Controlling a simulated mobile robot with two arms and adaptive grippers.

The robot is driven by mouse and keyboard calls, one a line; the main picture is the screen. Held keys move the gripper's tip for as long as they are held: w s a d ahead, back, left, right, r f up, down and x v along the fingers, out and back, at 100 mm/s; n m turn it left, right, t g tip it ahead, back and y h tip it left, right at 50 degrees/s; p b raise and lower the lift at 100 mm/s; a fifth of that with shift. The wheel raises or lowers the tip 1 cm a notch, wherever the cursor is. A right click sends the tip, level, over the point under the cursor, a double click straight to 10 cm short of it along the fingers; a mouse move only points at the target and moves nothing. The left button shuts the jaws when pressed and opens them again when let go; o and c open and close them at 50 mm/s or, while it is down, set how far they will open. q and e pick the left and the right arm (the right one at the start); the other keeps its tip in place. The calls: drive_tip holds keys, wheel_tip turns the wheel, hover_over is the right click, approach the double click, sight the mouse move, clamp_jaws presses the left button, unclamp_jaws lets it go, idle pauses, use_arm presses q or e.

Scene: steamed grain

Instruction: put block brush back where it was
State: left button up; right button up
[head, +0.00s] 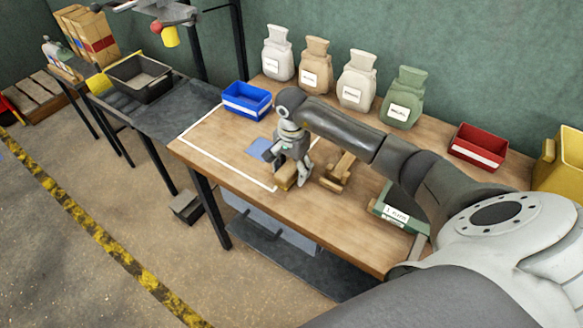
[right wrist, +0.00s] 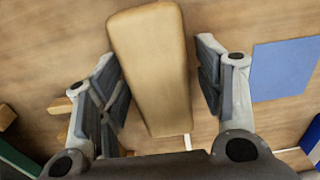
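The block brush (head: 284,181), seen as a pale wooden block, is on the wooden table under my right gripper (head: 288,170). In the right wrist view the brush (right wrist: 155,65) lies lengthwise between the two fingers of the right gripper (right wrist: 165,85). The fingers are apart, one on each side. A gap shows on the right side; the left finger is close to or touching the block's edge. Bristles are not visible. My left gripper is not in view.
A wooden stand (head: 340,172) is just right of the gripper. A blue square (head: 259,148) lies left of it, inside white lines. A blue bin (head: 247,99), several labelled sacks (head: 357,80), a red bin (head: 478,146) and a green box (head: 396,208) stand around.

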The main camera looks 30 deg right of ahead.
sight(291, 165)
drive_tip(key=shift+r, duration=0.15)
wheel_tip(291, 165, up, 12)
drive_tip(key=b, duration=0.2)
idle(0.8)
